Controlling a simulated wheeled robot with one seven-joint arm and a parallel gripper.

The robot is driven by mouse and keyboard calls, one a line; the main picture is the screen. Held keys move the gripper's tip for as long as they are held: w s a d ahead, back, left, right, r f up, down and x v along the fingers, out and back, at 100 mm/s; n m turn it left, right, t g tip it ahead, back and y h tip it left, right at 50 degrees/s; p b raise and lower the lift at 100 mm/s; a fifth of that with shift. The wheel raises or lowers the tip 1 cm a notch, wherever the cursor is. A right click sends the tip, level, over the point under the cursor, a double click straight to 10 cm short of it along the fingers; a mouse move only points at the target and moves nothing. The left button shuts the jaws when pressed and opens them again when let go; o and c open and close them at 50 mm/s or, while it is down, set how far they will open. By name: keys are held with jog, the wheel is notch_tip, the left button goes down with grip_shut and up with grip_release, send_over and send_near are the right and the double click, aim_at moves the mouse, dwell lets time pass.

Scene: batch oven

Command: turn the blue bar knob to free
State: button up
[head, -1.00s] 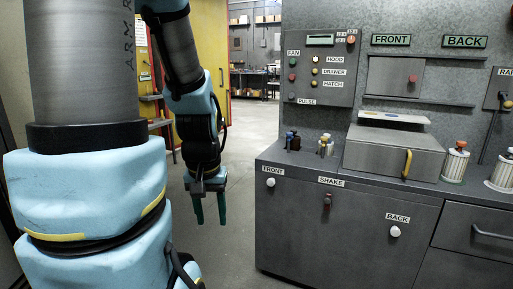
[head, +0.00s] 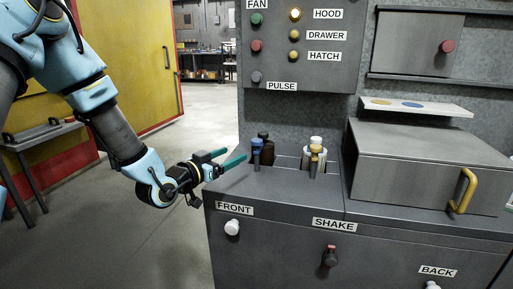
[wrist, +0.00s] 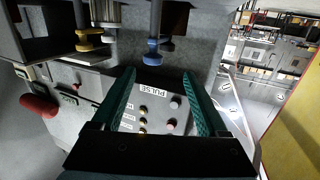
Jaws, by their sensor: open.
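The blue bar knob (head: 257,146) stands on the left of the counter's back recess, in front of a dark bottle. It also shows in the wrist view (wrist: 152,52), upside down, above the gap between my fingers. My gripper (head: 229,157) has teal fingers, is open and empty, and points right toward the knob, apart from it. In the wrist view the fingers (wrist: 158,78) are spread on either side of the picture's middle. A yellow bar knob (head: 316,149) stands to the right, by a white-capped bottle, and shows in the wrist view (wrist: 90,38).
A button panel (head: 304,75) hangs on the wall above the knobs. A grey hood box with a yellow handle (head: 464,190) stands to the right. A white shelf (head: 416,106) juts out above it. White and red knobs sit on the counter's front. The floor to the left is open.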

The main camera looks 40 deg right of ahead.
aim_at(253, 143)
jog(key=shift+h, duration=0.4)
jog(key=d+p, duration=0.1)
jog(key=d, duration=0.3)
jog(key=d+p, duration=0.1)
jog(key=d, duration=0.2)
jog(key=w+d, duration=0.1)
jog(key=d, duration=0.3)
jog(key=shift+d+r+p, duration=0.35)
jog(key=shift+p, duration=0.05)
grip_shut()
